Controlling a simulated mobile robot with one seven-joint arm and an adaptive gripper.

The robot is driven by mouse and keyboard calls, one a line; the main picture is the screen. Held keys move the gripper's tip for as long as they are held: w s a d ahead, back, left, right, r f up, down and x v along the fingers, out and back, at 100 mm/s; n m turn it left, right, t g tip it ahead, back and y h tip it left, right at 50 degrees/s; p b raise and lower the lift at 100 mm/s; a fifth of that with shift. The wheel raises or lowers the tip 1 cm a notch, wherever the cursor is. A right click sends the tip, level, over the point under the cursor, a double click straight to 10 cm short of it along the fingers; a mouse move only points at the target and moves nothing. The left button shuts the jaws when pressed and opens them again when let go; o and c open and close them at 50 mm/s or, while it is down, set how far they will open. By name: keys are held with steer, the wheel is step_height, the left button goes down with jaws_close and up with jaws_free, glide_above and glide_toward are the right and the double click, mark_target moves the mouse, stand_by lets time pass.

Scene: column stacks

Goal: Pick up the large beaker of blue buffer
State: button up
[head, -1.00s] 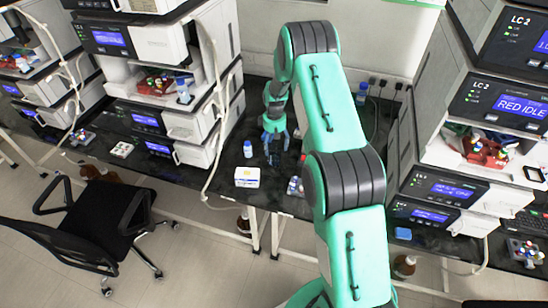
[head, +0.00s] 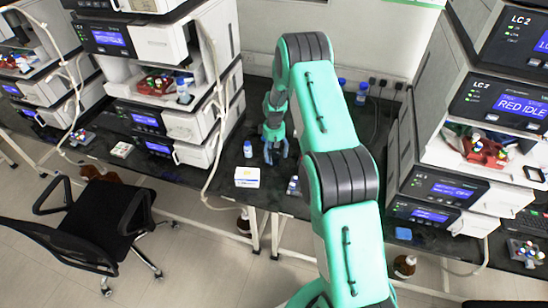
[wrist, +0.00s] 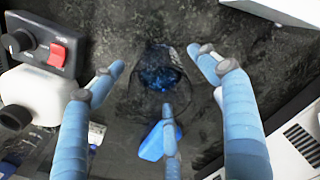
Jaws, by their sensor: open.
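The large beaker of blue buffer (wrist: 158,72) shows in the wrist view as a clear glass with dark blue liquid, on the dark bench top. My gripper (wrist: 165,85) is open. One finger is left of the beaker, one right, and the third is at its lower edge in the picture. Whether any finger touches the glass I cannot tell. In the head view my gripper (head: 276,156) is low over the bench between the instrument stacks. I cannot make out the beaker clearly there.
A white box (head: 247,177) and a blue-capped bottle (head: 248,149) stand left of my gripper. A small bottle (head: 293,185) is close on its right. Instrument stacks rise at left (head: 165,100) and right (head: 440,190). In the wrist view, a blue object (wrist: 152,143) lies below the beaker.

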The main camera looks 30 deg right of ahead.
stand_by(0.3)
steer(key=c, duration=1.4)
steer(key=shift+r, duration=0.25)
steer(key=shift+c, duration=0.2)
step_height(320, 180, up, 9)
steer(key=shift+r, duration=0.2)
stand_by(0.9)
